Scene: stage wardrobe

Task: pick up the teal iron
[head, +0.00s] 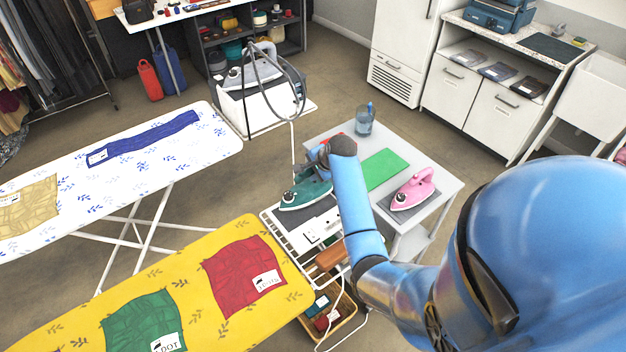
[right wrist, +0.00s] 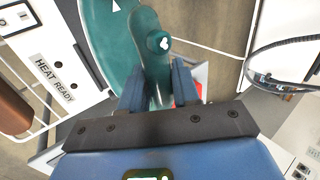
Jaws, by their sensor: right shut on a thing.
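The teal iron (head: 303,196) is over the dark rest plate (head: 303,222) at the right end of the yellow ironing board. I cannot tell whether it still touches that plate. My right gripper (head: 322,160) reaches it from above and is shut on its handle; my arm hides part of the iron. In the right wrist view the two fingers (right wrist: 160,86) are on either side of the teal handle (right wrist: 150,45), and the iron's body (right wrist: 100,30) shows above left. My left gripper is not in view.
A pink iron (head: 414,190) stands on the grey side table (head: 440,184), with a green mat (head: 386,167) and a cup (head: 364,122). The yellow board (head: 215,320) holds red and green cloths. A steam station (head: 262,108) with a hose stands behind. Open floor lies between the boards.

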